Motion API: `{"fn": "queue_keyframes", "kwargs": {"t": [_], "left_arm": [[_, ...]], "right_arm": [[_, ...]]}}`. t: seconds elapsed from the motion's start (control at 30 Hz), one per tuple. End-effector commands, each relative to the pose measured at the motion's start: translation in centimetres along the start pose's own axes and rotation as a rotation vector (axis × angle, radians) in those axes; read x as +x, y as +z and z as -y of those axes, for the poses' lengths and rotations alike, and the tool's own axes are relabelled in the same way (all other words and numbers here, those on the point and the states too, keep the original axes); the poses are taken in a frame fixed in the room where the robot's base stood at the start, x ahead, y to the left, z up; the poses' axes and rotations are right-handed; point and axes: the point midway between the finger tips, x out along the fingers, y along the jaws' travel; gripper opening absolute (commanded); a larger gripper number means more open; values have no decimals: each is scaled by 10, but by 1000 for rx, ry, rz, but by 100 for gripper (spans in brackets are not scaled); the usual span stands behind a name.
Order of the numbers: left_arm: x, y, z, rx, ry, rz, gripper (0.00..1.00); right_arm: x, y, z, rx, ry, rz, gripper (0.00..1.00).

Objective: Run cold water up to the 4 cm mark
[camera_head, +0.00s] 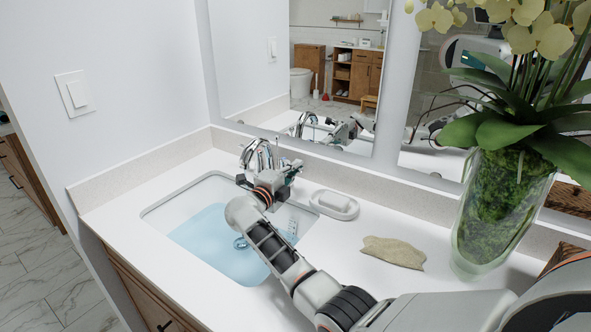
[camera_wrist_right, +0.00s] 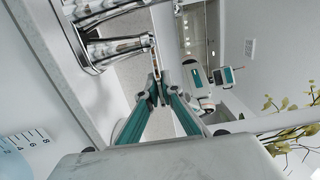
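The white sink basin (camera_head: 160,213) holds pale blue water (camera_head: 205,235), with a round drain visible through it. A white scale (camera_head: 292,228) stands on its right wall; in the right wrist view the scale (camera_wrist_right: 24,138) reads 2 to 8, but the waterline is unclear. The chrome faucet (camera_head: 258,155) stands behind the basin; its chrome bodies (camera_wrist_right: 120,47) also show in the right wrist view. My right gripper (camera_head: 291,168) is beside the faucet. Its teal fingers (camera_wrist_right: 157,91) are nearly together, near a thin metal lever (camera_wrist_right: 154,57); contact is unclear. My left gripper is out of view.
A soap dish (camera_head: 334,204) with white soap sits right of the faucet. A beige cloth (camera_head: 393,252) lies on the counter, and a glass vase (camera_head: 490,220) of orchids stands farther right. A mirror (camera_head: 245,55) rises close behind the faucet.

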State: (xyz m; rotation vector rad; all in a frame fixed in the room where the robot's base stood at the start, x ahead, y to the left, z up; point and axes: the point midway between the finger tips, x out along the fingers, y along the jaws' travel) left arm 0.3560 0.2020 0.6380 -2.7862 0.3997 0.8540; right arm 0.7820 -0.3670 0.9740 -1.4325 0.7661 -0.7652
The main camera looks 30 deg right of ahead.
Motion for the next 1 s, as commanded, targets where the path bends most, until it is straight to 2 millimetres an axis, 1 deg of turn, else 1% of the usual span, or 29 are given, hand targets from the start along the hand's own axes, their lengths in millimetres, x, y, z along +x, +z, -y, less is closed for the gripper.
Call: {"fn": "queue_keyframes", "kwargs": {"t": [0.03, 0.07, 0.37, 0.47, 0.57, 0.8, 0.9, 1.0], "left_arm": [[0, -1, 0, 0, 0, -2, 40], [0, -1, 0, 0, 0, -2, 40], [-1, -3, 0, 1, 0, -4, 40], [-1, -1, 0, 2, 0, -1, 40], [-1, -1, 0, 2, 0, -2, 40], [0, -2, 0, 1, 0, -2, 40], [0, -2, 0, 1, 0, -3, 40], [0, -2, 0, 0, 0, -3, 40]], "right_arm": [[1, -1, 0, 1, -1, -1, 16], [1, -1, 0, 0, -1, -1, 23], [0, 0, 0, 0, 0, 0, 23], [-4, 0, 0, 1, 0, 2, 23], [-15, 1, -2, 1, 3, 3, 23], [-54, 0, -1, 2, 2, 1, 23], [-65, 0, -1, 1, 2, 1, 23], [-72, -1, 0, 1, 1, -1, 23]]}}
